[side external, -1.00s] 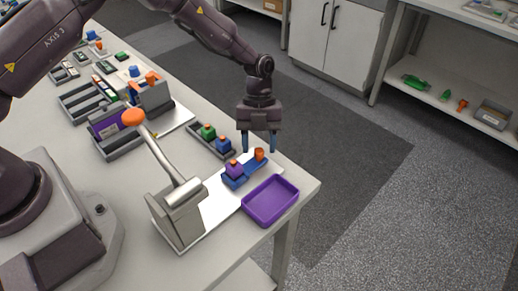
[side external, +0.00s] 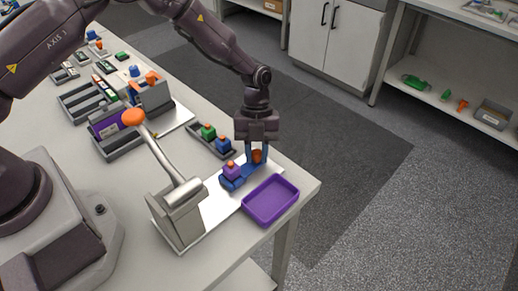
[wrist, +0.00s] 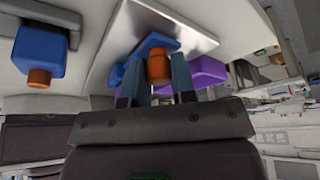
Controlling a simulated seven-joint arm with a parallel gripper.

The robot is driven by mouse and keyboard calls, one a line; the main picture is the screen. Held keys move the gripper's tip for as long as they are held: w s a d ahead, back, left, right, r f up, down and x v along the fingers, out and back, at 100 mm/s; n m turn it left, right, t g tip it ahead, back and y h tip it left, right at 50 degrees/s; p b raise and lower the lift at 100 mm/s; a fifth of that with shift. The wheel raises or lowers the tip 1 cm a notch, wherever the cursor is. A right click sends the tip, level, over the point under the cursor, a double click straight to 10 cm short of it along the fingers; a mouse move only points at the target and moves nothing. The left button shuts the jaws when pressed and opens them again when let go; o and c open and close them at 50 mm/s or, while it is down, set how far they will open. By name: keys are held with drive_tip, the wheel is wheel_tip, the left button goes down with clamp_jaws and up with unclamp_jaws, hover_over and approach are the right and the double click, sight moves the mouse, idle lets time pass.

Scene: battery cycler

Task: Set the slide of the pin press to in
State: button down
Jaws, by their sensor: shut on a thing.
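The pin press has a grey body (side external: 180,222) with a raised lever that ends in an orange ball (side external: 133,117), on a white base plate (side external: 214,204). Its blue slide (side external: 232,184) lies on the plate, on the side of the press near the purple tray. A purple block (side external: 231,171) with a small orange top sits on the slide, clear of the press body. My gripper (side external: 257,158) is shut on the slide's orange knob (wrist: 158,66), at the end far from the press. The fingers stand on either side of the knob in the wrist view.
A purple tray (side external: 270,220) stands close beside the slide at the table corner. A rack with a green block (side external: 208,132) and a blue block (side external: 223,144) is on the other side. Another fixture (side external: 150,92) stands further back. Bare tabletop lies left of the press.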

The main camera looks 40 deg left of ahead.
drive_tip(key=s, duration=1.3)
drive_tip(key=c, duration=0.9)
unclamp_jaws()
drive_tip(key=shift+c, duration=0.2)
drive_tip(key=shift+w, duration=0.1)
drive_tip(key=shift+w+r, duration=0.15)
drive_tip(key=shift+r, duration=0.05)
drive_tip(key=v, duration=1.2)
drive_tip(key=shift+r, duration=0.25)
drive_tip(key=shift+a+r, duration=0.1)
drive_tip(key=shift+a, duration=0.05)
